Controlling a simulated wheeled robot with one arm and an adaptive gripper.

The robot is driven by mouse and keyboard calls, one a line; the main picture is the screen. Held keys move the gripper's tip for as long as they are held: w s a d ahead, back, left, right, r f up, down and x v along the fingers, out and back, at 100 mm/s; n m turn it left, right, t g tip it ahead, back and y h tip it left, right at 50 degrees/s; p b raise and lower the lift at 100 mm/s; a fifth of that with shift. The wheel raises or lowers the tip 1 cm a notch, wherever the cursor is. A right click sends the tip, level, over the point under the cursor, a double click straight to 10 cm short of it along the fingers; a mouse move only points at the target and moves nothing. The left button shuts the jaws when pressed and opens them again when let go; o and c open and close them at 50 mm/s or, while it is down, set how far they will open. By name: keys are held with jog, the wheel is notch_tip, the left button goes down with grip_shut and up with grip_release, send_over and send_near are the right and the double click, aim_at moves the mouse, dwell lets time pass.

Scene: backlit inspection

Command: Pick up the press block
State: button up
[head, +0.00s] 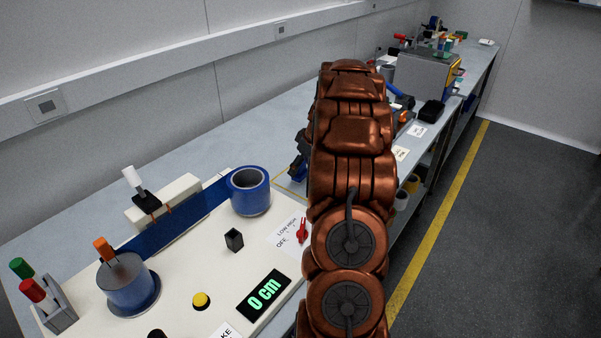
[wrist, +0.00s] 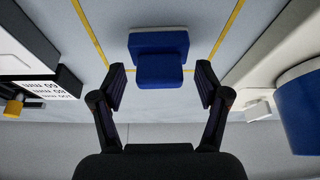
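The likely press block (wrist: 160,68) is a blue, stepped block with a pale grey face along one side. It sits on the grey bench inside a yellow-lined area in the wrist view. My gripper (wrist: 161,80) is open, with one dark finger on each side of the block and a visible gap on both sides. Nothing is held. In the head view my copper arm covers most of that spot. Only part of my dark gripper (head: 299,160) shows at the arm's left edge, and the block cannot be made out clearly there.
A blue roll (head: 248,200) stands left of my gripper on the cream panel. The panel also carries a display (head: 264,294), a yellow button (head: 201,300) and a red switch (head: 303,231). A grey machine (head: 422,75) stands farther along the bench. Bare bench lies behind the roll.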

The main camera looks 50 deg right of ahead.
aim_at(299, 177)
jog(key=c, duration=1.2)
jog(key=shift+c, duration=0.2)
jog(key=shift+r+b, duration=0.75)
jog(key=shift+r, duration=0.95)
jog(key=shift+s+a+r, duration=0.1)
jog(key=shift+r, duration=0.05)
jog(key=shift+s+a+b, duration=0.35)
jog(key=shift+s+a, duration=0.3)
jog(key=shift+a, duration=0.3)
jog(key=s+a+b, duration=0.1)
jog(key=s+a, duration=0.1)
jog(key=a, duration=0.1)
jog(key=s+a+r+b, duration=0.1)
jog(key=s+a, duration=0.2)
jog(key=a, duration=0.1)
jog(key=s+a+b, duration=0.1)
jog(key=s+a, duration=0.1)
jog(key=a, duration=0.2)
jog(key=shift+s+r, duration=0.15)
jog(key=shift+s, duration=0.2)
